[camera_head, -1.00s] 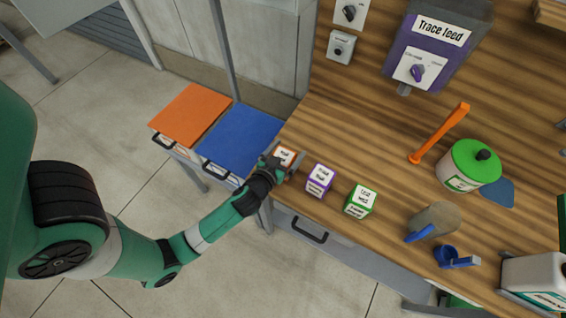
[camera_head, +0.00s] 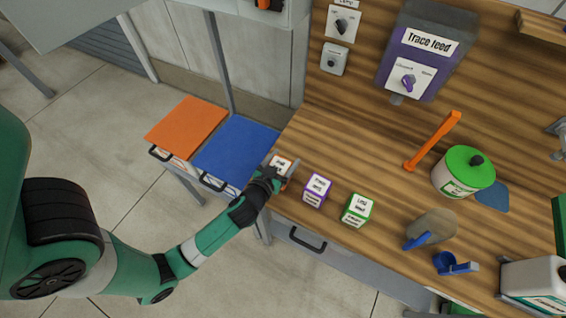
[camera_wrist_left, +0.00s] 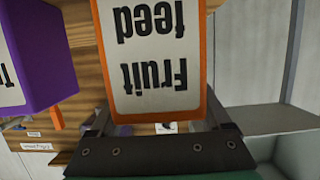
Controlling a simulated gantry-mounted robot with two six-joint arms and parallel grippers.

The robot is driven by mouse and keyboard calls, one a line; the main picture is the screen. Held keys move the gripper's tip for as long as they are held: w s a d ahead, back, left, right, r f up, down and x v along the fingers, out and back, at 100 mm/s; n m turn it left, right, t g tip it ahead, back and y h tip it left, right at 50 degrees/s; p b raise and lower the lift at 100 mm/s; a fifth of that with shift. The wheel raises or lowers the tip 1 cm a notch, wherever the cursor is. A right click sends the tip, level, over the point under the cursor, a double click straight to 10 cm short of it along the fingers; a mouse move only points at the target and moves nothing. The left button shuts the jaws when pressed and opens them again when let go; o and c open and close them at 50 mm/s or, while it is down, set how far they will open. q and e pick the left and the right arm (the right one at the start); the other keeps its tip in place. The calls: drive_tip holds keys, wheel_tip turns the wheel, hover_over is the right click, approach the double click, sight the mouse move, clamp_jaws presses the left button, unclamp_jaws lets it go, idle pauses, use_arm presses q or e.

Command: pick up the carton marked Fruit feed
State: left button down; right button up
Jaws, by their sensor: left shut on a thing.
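The Fruit feed carton (camera_head: 281,162) has a white label face with orange edges. It is at the left end of the wooden bench, partly hidden by my left gripper (camera_head: 280,175). In the left wrist view the carton (camera_wrist_left: 153,58) fills the upper middle, its words "Fruit feed" upside down. My left gripper (camera_wrist_left: 160,125) is shut on it, with a finger at each side. I cannot tell whether the carton touches the bench. My right gripper does not show.
A purple-edged carton (camera_head: 317,189) stands close to the right of the held one, then a green-edged carton (camera_head: 357,209). A blue-topped unit (camera_head: 235,147) and an orange-topped unit (camera_head: 186,127) are to the left. A grey scoop (camera_head: 433,226) and green-lidded tub (camera_head: 463,172) are farther right.

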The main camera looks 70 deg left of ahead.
use_arm(q)
drive_tip(key=s+r+p, duration=0.1)
drive_tip(key=r, duration=0.1)
drive_tip(key=s+d+r+p, duration=0.1)
drive_tip(key=s+r, duration=0.1)
drive_tip(key=r, duration=0.1)
drive_tip(key=s+r+p, duration=0.1)
drive_tip(key=r, duration=0.2)
drive_tip(key=shift+s+d+r+p, duration=0.15)
drive_tip(key=shift+s+d+p, duration=0.1)
drive_tip(key=shift+p, duration=0.1)
drive_tip(key=s+d+r, duration=0.2)
drive_tip(key=s+r, duration=0.1)
drive_tip(key=s, duration=0.5)
drive_tip(key=shift+s+d+r, duration=0.35)
drive_tip(key=shift+s+d, duration=0.05)
